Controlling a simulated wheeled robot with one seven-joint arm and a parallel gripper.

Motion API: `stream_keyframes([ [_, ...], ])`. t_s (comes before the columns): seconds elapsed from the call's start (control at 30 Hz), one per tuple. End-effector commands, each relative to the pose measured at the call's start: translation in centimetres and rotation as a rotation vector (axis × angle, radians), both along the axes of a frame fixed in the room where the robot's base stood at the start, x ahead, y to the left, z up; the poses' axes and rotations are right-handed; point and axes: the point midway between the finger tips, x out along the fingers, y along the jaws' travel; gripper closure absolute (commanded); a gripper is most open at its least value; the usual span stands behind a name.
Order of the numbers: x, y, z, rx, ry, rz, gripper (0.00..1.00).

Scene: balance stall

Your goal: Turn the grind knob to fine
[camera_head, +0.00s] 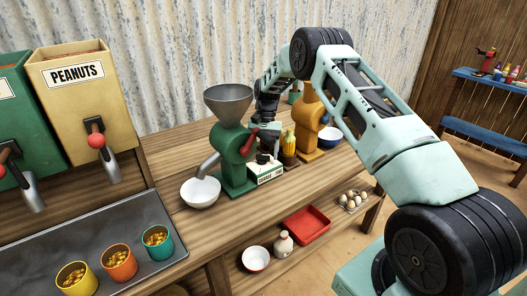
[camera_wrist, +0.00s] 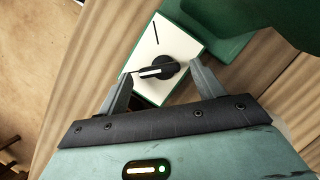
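The green grinder (camera_head: 232,160) with a grey funnel hopper stands on the wooden counter. Its white knob panel (camera_head: 266,172) faces front right. In the wrist view, the white panel (camera_wrist: 178,34) carries a black grind knob (camera_wrist: 168,67) with a pale pointer line aimed toward the left. A single black mark line shows on the panel above the knob; labels are too small to read. My gripper (camera_wrist: 160,72) is open, with one finger on each side of the knob; I cannot tell whether either touches it. In the head view my gripper (camera_head: 267,150) is beside the grinder, above the panel.
A white bowl (camera_head: 201,191) sits under the grinder spout. An orange machine (camera_head: 308,125) and a jar of yellow items (camera_head: 289,146) stand close behind my gripper. A red tray (camera_head: 307,225) and a bottle (camera_head: 284,244) are on the lower shelf. The peanut dispenser (camera_head: 88,110) is at left.

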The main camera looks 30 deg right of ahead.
Motion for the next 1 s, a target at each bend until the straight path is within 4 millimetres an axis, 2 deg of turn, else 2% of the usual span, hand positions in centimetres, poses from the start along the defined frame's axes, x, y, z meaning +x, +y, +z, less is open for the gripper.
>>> stream_keyframes([
  [0.23,0.2,-0.1,0.3,0.000,-0.001,-0.001,0.33],
  [0.37,0.6,-0.5,1.6,0.000,-0.004,-0.002,0.33],
  [0.8,3.4,-3.0,10.7,-0.001,-0.005,-0.001,0.33],
  [1.0,4.3,-3.8,13.7,-0.001,-0.003,-0.001,0.33],
])
